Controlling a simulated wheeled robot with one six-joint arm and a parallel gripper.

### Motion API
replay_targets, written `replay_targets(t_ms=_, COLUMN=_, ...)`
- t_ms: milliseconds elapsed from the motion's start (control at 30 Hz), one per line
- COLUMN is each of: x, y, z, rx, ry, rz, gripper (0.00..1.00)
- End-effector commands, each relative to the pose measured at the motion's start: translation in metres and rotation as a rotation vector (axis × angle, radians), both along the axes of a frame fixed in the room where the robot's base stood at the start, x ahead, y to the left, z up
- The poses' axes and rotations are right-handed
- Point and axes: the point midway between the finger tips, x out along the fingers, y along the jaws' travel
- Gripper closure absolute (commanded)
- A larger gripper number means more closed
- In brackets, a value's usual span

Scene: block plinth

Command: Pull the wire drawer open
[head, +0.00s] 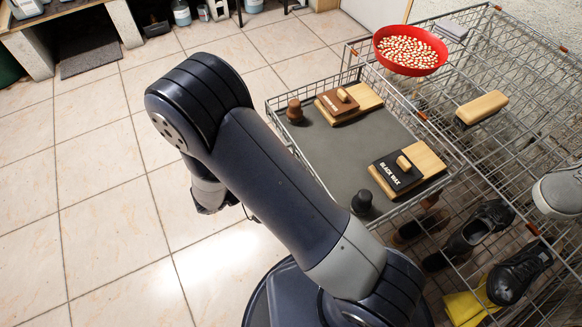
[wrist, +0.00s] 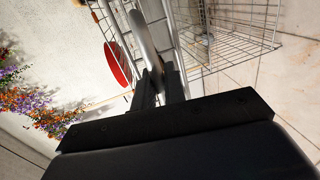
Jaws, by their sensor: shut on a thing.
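The wire drawer (head: 312,84) shows in the head view, lined with a dark grey mat (head: 335,150). It stands out to the left from the wire rack (head: 500,60), with its inside showing from above. In the wrist view, my gripper (wrist: 159,73) is shut on a smooth grey bar (wrist: 145,35) that looks like the drawer's handle. Wire mesh (wrist: 235,45) shows to the right of the bar. In the head view my arm hides the drawer's near left side, and the jaws and the bar cannot be made out there.
The drawer holds brushes, a brown tin block (head: 338,101), a black wax block (head: 396,172) and small knobs. A red bowl (head: 410,52) of beans sits on the rack. Shoes (head: 518,272) lie on lower levels. The tiled floor (head: 110,200) at left is clear.

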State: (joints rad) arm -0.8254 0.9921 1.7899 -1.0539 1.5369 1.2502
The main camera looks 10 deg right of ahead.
Motion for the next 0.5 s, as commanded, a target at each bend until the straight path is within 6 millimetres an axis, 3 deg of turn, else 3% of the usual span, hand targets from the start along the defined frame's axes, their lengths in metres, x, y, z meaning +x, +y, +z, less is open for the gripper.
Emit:
replay_targets(t_ms=100, x=0.0005, y=0.0002, z=-0.0002, rx=0.001, ry=-0.001, rz=0.001, gripper=1.0)
replay_targets(t_ms=133, x=0.0005, y=0.0001, z=-0.0002, rx=0.001, ry=-0.001, rz=0.001, gripper=0.86)
replay_targets(t_ms=300, x=0.0004, y=0.0, z=-0.0001, rx=0.0, ry=-0.001, rz=0.001, gripper=0.72)
replay_targets(t_ms=500, x=0.0003, y=-0.0001, z=0.0, rx=0.0, ry=0.0, rz=0.001, gripper=0.72)
